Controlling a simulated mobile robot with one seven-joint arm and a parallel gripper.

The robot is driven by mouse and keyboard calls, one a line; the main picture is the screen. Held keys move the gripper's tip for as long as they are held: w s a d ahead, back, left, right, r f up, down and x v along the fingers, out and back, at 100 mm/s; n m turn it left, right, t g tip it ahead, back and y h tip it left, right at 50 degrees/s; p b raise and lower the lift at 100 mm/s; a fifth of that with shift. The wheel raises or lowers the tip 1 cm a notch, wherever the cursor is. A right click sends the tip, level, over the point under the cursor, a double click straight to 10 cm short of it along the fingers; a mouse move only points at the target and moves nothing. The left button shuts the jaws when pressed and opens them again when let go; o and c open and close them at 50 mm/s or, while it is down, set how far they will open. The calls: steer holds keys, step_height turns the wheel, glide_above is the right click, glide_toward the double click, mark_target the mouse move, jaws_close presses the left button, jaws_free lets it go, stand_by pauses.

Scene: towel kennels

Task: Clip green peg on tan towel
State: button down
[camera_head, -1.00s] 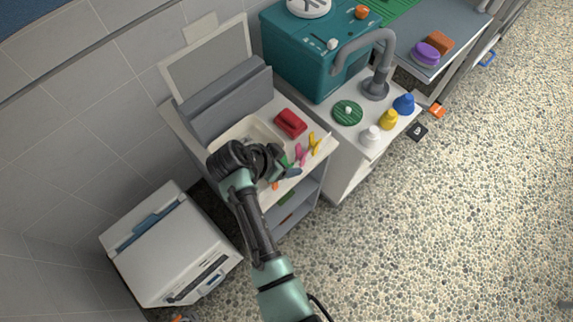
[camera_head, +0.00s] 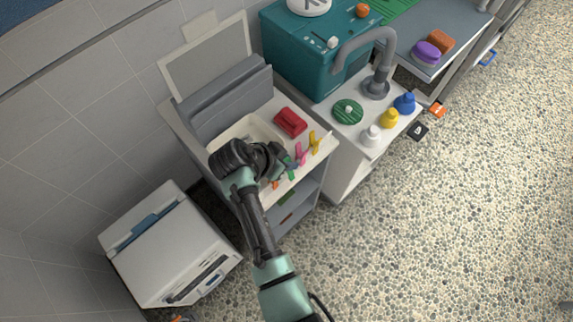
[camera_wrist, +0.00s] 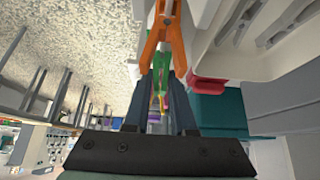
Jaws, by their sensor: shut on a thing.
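The green peg (camera_head: 292,174) is in the row of pegs along the front edge of the white counter. My gripper (camera_head: 284,165) is at this row, pointing down and partly hidden by my wrist. In the wrist view the green peg (camera_wrist: 152,84) shows between the fingers of my gripper (camera_wrist: 166,88), which look closed on it. An orange peg (camera_wrist: 164,38) stands close in front of it there. I cannot make out a tan towel in either view.
A pink peg (camera_head: 300,155), a yellow peg (camera_head: 314,141) and a red object (camera_head: 291,122) lie close by. A cream basin (camera_head: 226,136) is behind my wrist. A white box (camera_head: 165,245) stands at the lower left. The floor at right is mostly open.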

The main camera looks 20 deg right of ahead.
steer(key=shift+r, duration=0.1)
steer(key=shift+r+p, duration=3.3)
steer(key=shift+r, duration=0.4)
steer(key=shift+s+f, duration=0.1)
